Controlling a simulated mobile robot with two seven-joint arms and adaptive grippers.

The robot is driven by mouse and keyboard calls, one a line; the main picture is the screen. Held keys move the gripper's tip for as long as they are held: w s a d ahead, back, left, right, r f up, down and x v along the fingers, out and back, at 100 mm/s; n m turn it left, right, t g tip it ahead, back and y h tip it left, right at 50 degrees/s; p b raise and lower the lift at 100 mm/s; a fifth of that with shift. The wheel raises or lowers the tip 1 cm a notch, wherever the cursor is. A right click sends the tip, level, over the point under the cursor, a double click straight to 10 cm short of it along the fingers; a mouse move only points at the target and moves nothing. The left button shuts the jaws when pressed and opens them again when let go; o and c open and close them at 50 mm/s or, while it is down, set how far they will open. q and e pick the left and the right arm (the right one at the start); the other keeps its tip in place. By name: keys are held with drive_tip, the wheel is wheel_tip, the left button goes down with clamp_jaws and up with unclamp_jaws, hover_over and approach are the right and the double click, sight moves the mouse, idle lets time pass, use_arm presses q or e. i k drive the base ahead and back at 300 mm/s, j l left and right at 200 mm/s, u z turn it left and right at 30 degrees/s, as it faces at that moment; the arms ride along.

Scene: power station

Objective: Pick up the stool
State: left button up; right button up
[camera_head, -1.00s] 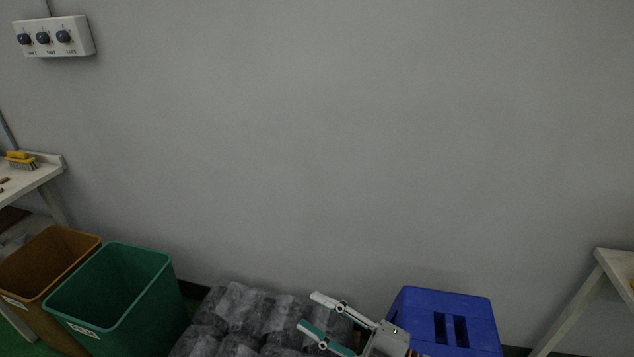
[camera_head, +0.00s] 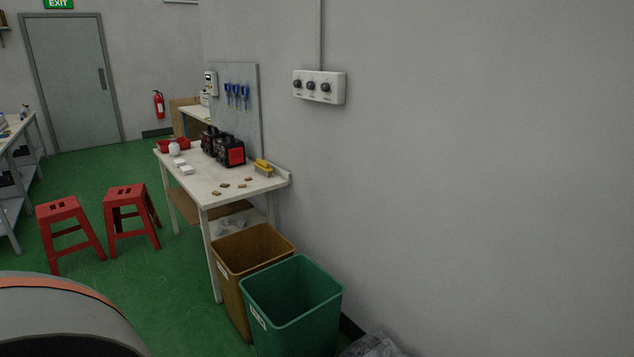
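Two red stools stand upright on the green floor at the left of the head view. The nearer-left stool (camera_head: 64,210) is at the far left, and the other red stool (camera_head: 127,198) stands just to its right, closer to the workbench. Each has a flat square seat with slots in the top. A blue stool-like block with two slots, seen earlier, is out of view now. Neither of my grippers shows in the current view.
A white workbench (camera_head: 214,187) with tools stands against the wall. A brown bin (camera_head: 250,240) and a green bin (camera_head: 300,318) stand before it. A large rounded grey shape with an orange band (camera_head: 60,318) fills the lower left. Green floor lies open around the stools.

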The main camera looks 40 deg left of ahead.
sight(69, 207)
drive_tip(key=u, duration=2.75)
drive_tip(key=i+j, duration=0.15)
drive_tip(key=i, duration=0.5)
drive_tip(key=i+j, duration=0.15)
drive_tip(key=i, duration=0.5)
drive_tip(key=i+z, duration=0.2)
drive_tip(key=i, duration=2.85)
drive_tip(key=j+u, duration=0.05)
